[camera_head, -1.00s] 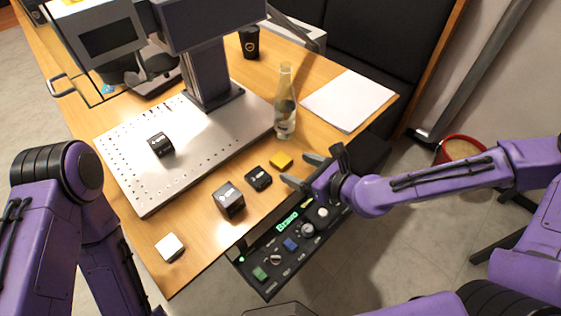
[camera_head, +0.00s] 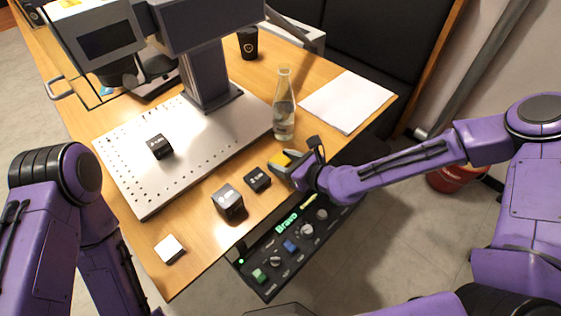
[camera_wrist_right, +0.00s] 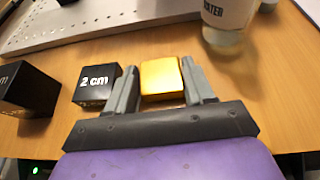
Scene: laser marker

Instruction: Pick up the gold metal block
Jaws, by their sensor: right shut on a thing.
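The gold metal block (camera_wrist_right: 162,79) sits on the wooden table between the two fingers of my right gripper (camera_wrist_right: 162,86) in the right wrist view. In the head view the gold block (camera_head: 279,161) is partly hidden by my right gripper (camera_head: 282,166), which reaches in from the right. The right gripper is shut on the gold block, with a finger on each side. A black block marked 2 cm (camera_wrist_right: 97,84) stands just left of the left finger. My left arm shows at the left of the head view, but its gripper is not in view.
A glass bottle (camera_head: 284,112) stands close behind the gold block. Black blocks (camera_head: 228,201) and a white block (camera_head: 169,249) lie toward the front. The perforated metal plate (camera_head: 120,165) is at left. A control panel (camera_head: 290,247) sits below the table edge.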

